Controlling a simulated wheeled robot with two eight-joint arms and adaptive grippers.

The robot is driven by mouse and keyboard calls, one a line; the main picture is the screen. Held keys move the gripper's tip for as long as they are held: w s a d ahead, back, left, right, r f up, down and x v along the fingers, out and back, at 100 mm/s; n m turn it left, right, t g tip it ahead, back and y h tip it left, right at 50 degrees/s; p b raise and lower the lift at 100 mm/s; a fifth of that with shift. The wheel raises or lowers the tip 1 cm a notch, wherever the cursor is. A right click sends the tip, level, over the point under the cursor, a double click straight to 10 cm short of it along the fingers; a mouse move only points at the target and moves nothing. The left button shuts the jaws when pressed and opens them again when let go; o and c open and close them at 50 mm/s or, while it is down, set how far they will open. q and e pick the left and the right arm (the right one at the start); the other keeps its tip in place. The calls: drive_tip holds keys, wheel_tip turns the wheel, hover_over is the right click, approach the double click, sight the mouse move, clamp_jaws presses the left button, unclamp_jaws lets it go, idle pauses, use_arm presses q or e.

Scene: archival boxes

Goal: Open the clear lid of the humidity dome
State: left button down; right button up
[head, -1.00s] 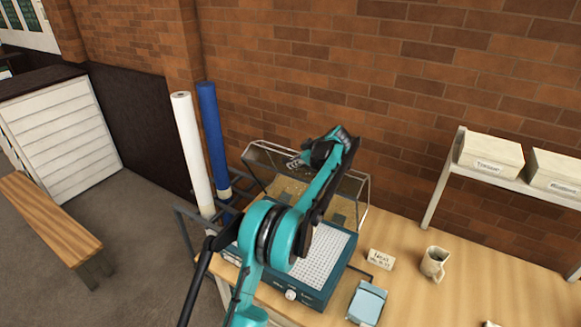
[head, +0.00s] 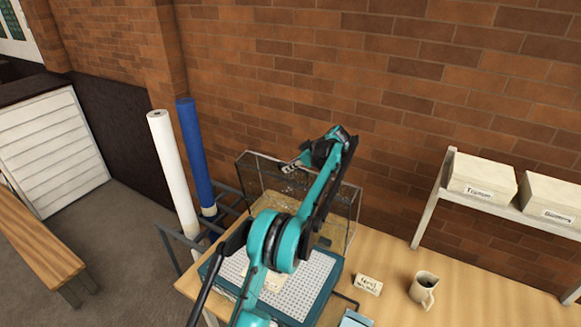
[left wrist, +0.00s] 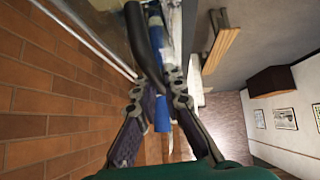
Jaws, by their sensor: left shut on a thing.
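The clear lid (head: 342,215) of the humidity dome stands raised on edge at the back of the bench, in front of the brick wall. Its teal base (head: 325,310) with a white grid (head: 312,280) lies open below, partly hidden by my left arm. My left gripper (head: 287,166) is at the lid's upper part. In the left wrist view its fingers (left wrist: 157,92) close around a dark curved bar (left wrist: 143,40), which looks like the lid's handle. The exact contact is hard to see. My right gripper is not in view.
A white roll (head: 172,170) and a blue roll (head: 195,155) stand upright left of the bench. A small card (head: 368,284) and a mug (head: 425,288) stand right of the base. Labelled boxes (head: 480,185) sit on a shelf at the right.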

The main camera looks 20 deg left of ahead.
use_arm(q)
drive_tip(key=shift+f, duration=0.1)
drive_tip(key=c, duration=1.6)
unclamp_jaws()
drive_tip(key=shift+w, duration=0.1)
drive_tip(key=v, duration=1.2)
